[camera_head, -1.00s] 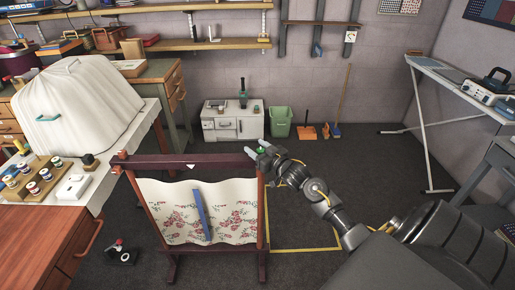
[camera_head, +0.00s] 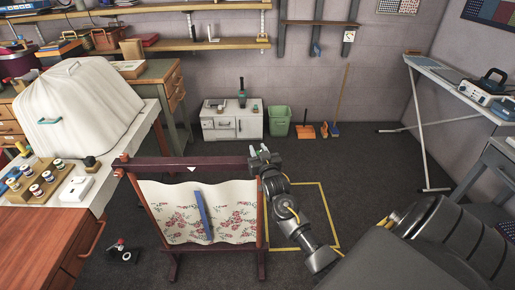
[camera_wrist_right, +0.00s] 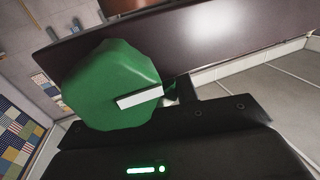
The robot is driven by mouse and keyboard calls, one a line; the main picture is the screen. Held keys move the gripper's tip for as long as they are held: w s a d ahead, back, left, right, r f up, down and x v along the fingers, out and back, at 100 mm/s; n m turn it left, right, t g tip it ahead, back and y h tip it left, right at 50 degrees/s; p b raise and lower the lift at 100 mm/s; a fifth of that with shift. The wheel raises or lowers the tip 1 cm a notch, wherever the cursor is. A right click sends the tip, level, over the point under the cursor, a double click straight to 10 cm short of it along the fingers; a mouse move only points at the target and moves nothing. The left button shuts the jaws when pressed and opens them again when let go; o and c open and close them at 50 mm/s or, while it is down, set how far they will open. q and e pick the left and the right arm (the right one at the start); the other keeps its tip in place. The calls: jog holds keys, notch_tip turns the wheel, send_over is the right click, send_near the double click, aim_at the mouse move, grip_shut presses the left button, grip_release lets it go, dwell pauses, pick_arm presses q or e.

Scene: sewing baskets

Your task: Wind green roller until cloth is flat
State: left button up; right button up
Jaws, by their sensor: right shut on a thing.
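The frame with the floral cloth (camera_head: 178,218) stands on the floor in the middle of the head view. The cloth's top edge is wavy, and a blue strip (camera_head: 203,215) lies across it. The dark red top roller (camera_head: 205,163) runs across the frame. My right gripper (camera_head: 259,156) is at the roller's right end, shut on the green knob. In the right wrist view the green knob (camera_wrist_right: 98,82) sits against the dark roller bar (camera_wrist_right: 200,35), with a white mark on its face. My left gripper is not in view.
A red-brown cabinet (camera_head: 35,228) and a table with a white cover (camera_head: 75,112) stand at the left. A green bin (camera_head: 279,122) and white cabinet (camera_head: 225,125) stand by the back wall. An ironing board (camera_head: 450,85) is at the right.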

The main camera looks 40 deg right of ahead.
jog(key=shift+r, duration=0.1)
jog(key=o, duration=1)
jog(key=shift+s+a+f, duration=0.15)
jog(key=shift+s+f, duration=0.05)
jog(key=shift+s, duration=0.25)
jog(key=b+v, duration=0.1)
jog(key=v, duration=0.8)
jog(key=shift+s+a+r+b, duration=0.15)
jog(key=shift+s+a+b, duration=0.1)
jog(key=shift+s+b, duration=0.15)
